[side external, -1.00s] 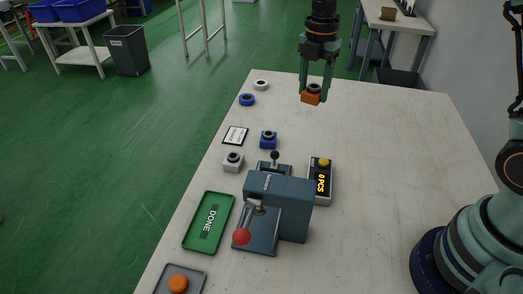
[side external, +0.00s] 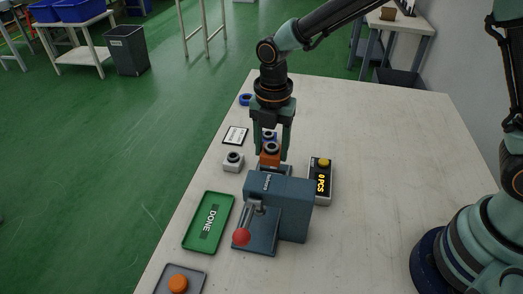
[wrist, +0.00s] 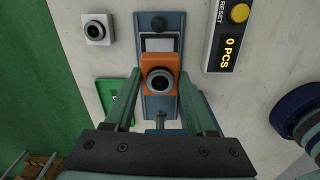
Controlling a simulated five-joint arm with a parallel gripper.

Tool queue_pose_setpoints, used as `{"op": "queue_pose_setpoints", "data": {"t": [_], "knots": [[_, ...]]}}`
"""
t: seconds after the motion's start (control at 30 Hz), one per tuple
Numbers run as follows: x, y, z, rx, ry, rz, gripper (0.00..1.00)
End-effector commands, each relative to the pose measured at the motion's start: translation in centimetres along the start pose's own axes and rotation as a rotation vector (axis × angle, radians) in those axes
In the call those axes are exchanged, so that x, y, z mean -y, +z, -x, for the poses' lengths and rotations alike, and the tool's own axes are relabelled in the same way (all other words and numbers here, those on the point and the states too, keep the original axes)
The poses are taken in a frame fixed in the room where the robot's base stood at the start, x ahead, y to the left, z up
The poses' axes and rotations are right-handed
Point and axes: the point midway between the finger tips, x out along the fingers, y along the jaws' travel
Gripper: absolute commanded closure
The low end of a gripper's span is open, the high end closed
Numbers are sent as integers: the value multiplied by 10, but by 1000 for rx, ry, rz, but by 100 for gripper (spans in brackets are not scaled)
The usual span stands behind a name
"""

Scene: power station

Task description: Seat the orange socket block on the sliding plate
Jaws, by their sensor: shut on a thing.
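My gripper (side external: 270,152) is shut on the orange socket block (side external: 270,160), which has a dark round socket on top. In the wrist view the block (wrist: 149,63) sits between the two fingers (wrist: 158,90). It appears over the blue-grey sliding plate (wrist: 174,22), overlapping the near side of a pale square on it. Whether the block touches the plate cannot be told. The blue-grey press (side external: 290,205) with a red-balled lever (side external: 241,237) stands just in front of the gripper.
A counter box (side external: 320,180) reading 0 PCS stands right. The green DONE tray (side external: 190,243) lies front left. The table's right side is clear.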

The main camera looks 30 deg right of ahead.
Motion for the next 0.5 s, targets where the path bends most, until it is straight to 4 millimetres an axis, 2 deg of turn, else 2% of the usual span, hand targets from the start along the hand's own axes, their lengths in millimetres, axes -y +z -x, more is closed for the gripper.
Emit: {"op": "queue_pose_setpoints", "data": {"t": [0.17,0.5], "knots": [[0,-2,-10,0,-1,5,100],[0,-2,-44,0,-1,3,100]]}}
